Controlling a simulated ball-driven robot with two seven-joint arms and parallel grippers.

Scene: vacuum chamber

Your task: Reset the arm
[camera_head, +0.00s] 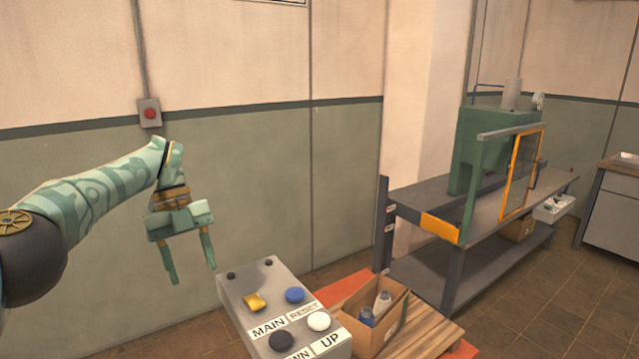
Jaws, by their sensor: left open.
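My left arm comes in from the left, and its green left gripper (190,272) points down with its two fingers apart and nothing between them. It hangs to the left of a grey control box (240,302), apart from it in the picture. The box carries a yellow switch (255,302) and a blue button (295,295) above the labels MAIN and RESET. A white button (319,321) and a black button (281,341) sit nearer, by the labels UP and one partly cut off. My right gripper is not in view.
A cardboard box (391,331) with bottles stands on a wooden pallet (425,325) right of the control box. A workbench (420,195) with a green machine (487,140) stands further right. A red wall button (150,113) is behind my arm. Floor is clear at the lower right.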

